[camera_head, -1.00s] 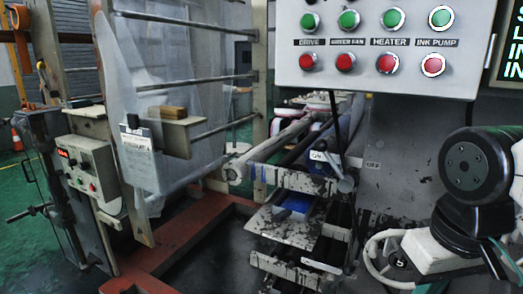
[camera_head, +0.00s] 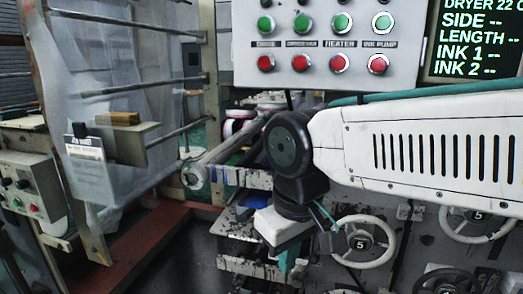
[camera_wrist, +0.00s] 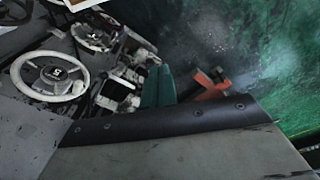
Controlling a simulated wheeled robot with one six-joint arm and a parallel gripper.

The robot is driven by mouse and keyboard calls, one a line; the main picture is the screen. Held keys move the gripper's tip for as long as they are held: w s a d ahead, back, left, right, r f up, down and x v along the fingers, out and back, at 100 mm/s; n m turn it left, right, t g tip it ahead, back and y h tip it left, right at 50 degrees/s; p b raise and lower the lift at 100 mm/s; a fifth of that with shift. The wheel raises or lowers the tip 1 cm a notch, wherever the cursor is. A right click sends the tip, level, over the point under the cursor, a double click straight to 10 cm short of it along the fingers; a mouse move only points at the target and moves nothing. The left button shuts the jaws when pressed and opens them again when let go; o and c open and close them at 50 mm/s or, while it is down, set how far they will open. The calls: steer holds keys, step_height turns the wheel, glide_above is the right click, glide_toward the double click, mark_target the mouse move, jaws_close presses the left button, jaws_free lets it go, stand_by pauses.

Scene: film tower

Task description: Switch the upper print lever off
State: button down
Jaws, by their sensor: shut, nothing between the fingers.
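The upper print lever does not show in either current view. In the head view, my arm's dark wrist joint and white link cover the area by the rails where a lever and its ON and OFF marks showed a second ago. My gripper (camera_head: 290,258) points down below that joint, in front of the ink-stained print unit (camera_head: 230,178). Its teal fingers also show in the wrist view (camera_wrist: 158,82), closed together and empty, apart from the handwheels.
A button panel (camera_head: 310,90) with green and red buttons hangs above my arm. White handwheels (camera_head: 362,242) sit below the arm, and one shows at left in the wrist view (camera_wrist: 50,78). Film (camera_head: 110,140) hangs at left. Green floor (camera_wrist: 280,60) lies open at right.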

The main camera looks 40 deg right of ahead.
steer(key=w+d+r+n+g+h, duration=0.2)
steer(key=w+d+r+g+h, duration=0.15)
steer(key=w+d+h, duration=0.8)
steer(key=w+a+n+t+h, duration=0.2)
steer(key=w+a+t+h, duration=0.1)
steer(key=w, duration=0.5)
steer(key=w+a+n+t+h, duration=0.2)
steer(key=w+h, duration=0.3)
steer(key=w, duration=0.4)
steer(key=shift+w+a+f+n+t, duration=0.15)
steer(key=shift+w+a+n+t, duration=0.2)
steer(key=shift+a+t, duration=0.25)
steer(key=s+d+r, duration=0.1)
steer(key=d+r, duration=0.2)
steer(key=d, duration=0.8)
steer(key=shift+s+r, duration=0.35)
